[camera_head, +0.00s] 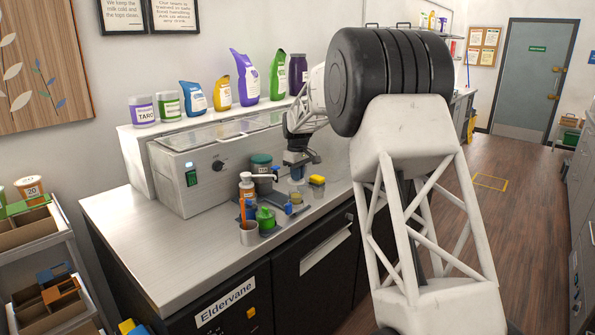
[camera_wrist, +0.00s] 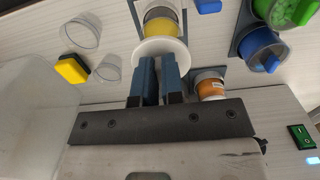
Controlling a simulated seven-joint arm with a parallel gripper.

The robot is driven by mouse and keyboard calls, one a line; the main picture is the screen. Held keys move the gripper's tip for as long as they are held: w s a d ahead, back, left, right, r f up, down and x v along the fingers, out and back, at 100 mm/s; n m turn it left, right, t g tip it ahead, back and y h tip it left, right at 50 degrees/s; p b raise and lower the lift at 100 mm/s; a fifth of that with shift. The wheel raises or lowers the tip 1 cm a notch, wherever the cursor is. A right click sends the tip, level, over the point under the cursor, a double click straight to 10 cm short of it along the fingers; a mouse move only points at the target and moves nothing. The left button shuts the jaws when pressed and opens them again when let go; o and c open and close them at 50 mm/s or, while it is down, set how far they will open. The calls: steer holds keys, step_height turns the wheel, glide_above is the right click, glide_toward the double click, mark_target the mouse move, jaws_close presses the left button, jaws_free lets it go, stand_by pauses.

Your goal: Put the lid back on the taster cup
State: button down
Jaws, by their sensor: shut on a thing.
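My gripper (camera_wrist: 159,62) has its two blue fingers close together, shut on a pale round disc (camera_wrist: 150,47) that looks like the lid. In the wrist view the disc overlaps a yellow-banded round container (camera_wrist: 162,25); I cannot tell whether they touch. In the head view my gripper (camera_head: 297,172) is low over the counter in front of the steel machine; the disc is too small to make out there. Two clear cups (camera_wrist: 82,30) (camera_wrist: 107,68) show at the upper left of the wrist view. I cannot tell for sure which one is the taster cup.
Green (camera_head: 265,217) and blue (camera_wrist: 262,50) lidded containers and an orange-banded jar (camera_wrist: 210,87) stand close by. The steel machine (camera_head: 200,170) is behind. The counter's left front (camera_head: 150,245) is clear.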

mark_target(298, 183)
steer(key=shift+f, duration=1.8)
steer(key=shift+f, duration=0.15)
stand_by(0.7)
stand_by(0.8)
steer(key=c, duration=0.7)
jaws_free()
steer(key=shift+r, duration=0.2)
steer(key=shift+r, duration=3.25)
jaws_close()
